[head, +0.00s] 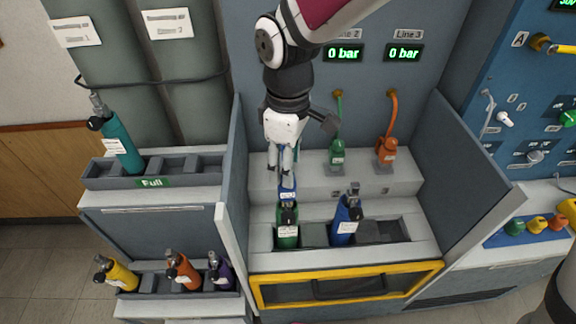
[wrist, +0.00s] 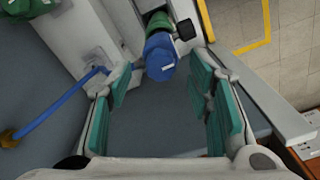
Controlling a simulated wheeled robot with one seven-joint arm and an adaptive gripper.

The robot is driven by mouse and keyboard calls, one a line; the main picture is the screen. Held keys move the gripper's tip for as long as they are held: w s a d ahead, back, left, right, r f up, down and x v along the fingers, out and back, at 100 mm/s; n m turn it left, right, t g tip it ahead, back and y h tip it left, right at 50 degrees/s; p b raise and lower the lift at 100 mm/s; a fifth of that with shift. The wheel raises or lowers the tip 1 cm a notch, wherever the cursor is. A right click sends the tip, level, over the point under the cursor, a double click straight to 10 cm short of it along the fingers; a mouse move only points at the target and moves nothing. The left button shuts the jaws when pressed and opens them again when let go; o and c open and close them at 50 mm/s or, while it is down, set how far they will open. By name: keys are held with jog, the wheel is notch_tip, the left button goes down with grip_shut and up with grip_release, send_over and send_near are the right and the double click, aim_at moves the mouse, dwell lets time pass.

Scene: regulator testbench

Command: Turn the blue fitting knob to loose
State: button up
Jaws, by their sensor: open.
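The blue fitting (head: 288,185) sits at the top of a green bottle (head: 287,238) in the bench's left slot. In the wrist view the blue fitting (wrist: 160,55) shows ahead of my fingers, with a small white mark and a black round part beside it. A blue hose (wrist: 62,103) shows at the left. My gripper (head: 285,172) points down just above the blue fitting. In the wrist view its teal-padded fingers are apart, with empty space between them. I cannot tell whether a fingertip touches the fitting. Its label is too small to read.
A blue bottle (head: 347,220) stands in a slot to the right. Green (head: 337,150) and orange (head: 387,150) fittings hang behind. Grey side panels (head: 229,180) flank the bench. A yellow-framed drawer front (head: 345,286) is below. Line 2 and Line 3 read 0 bar.

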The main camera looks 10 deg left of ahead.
notch_tip(320, 180, up, 10)
jog(key=shift+r, duration=0.2)
dwell(0.3)
jog(key=s+d+r+m+t, duration=0.1)
jog(key=s+d+r+m, duration=0.2)
jog(key=d, duration=0.5)
jog(key=d+r+m+t, duration=0.2)
jog(key=d+r+m, duration=0.15)
jog(key=d, duration=0.35)
jog(key=s+d+m+t, duration=0.2)
jog(key=s+d+m, duration=0.7)
jog(key=d, duration=0.3)
jog(key=shift+s+f+t, duration=0.2)
jog(key=shift+f+t, duration=0.1)
jog(key=shift+f, duration=0.15)
